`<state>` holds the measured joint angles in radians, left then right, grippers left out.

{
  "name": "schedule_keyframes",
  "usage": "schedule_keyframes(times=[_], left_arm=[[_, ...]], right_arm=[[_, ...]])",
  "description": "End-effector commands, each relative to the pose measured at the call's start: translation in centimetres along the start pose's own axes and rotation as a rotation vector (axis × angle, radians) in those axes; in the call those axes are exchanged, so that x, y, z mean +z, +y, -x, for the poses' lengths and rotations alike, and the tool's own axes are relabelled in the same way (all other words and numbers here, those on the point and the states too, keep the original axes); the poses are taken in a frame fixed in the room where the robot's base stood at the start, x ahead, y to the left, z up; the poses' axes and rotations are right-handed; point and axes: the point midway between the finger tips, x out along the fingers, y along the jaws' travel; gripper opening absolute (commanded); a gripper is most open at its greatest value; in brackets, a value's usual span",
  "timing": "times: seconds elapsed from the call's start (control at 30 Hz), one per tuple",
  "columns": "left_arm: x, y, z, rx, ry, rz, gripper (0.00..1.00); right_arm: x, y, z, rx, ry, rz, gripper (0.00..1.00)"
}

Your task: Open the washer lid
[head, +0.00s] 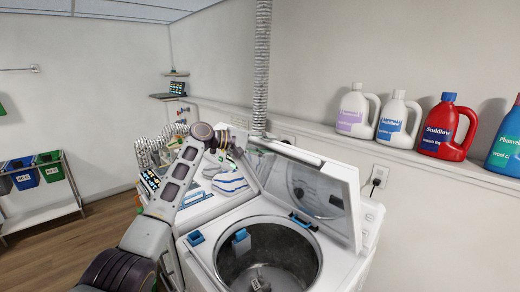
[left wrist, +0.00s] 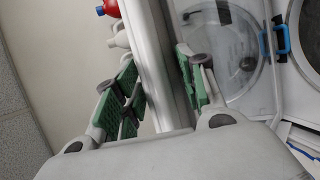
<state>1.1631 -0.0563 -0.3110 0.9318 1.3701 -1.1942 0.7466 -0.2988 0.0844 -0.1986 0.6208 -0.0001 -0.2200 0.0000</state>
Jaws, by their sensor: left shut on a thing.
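The washer (head: 205,270) is a white top-loader at the lower middle of the head view, with its round drum (head: 268,260) exposed. Its lid (head: 345,198), white with a clear window, stands raised and tilted above the drum opening. In the left wrist view the lid (left wrist: 222,45) shows its window and its pale long edge. My left gripper (left wrist: 160,72) has its green-padded fingers on either side of that edge and is shut on it. In the head view my left arm reaches up to the lid's far left corner and its fingers are hard to make out. My right gripper is not in view.
Several detergent bottles (head: 445,128) stand on a wall ledge at the right. A silver duct (head: 262,60) rises behind the washer.

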Motion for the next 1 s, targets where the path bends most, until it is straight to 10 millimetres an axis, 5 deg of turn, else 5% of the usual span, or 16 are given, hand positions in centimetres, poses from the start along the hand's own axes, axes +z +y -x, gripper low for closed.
schedule_keyframes(times=[0.6, 0.63, 0.7, 1.0], left_arm=[[0.22, 0.71, -0.73, -0.027, 0.001, 0.006, 0.0], [0.22, 0.7, -0.73, -0.027, 0.001, 0.006, 0.41], [0.22, 0.68, -0.72, -0.027, 0.0, 0.007, 0.5], [0.14, 0.63, -0.63, -0.027, 0.001, 0.011, 0.51]], right_arm=[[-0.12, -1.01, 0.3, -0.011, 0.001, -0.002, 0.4], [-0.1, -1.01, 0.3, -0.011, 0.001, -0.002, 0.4], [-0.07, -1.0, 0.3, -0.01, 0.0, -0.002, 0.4], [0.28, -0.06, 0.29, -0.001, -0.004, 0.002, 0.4]])
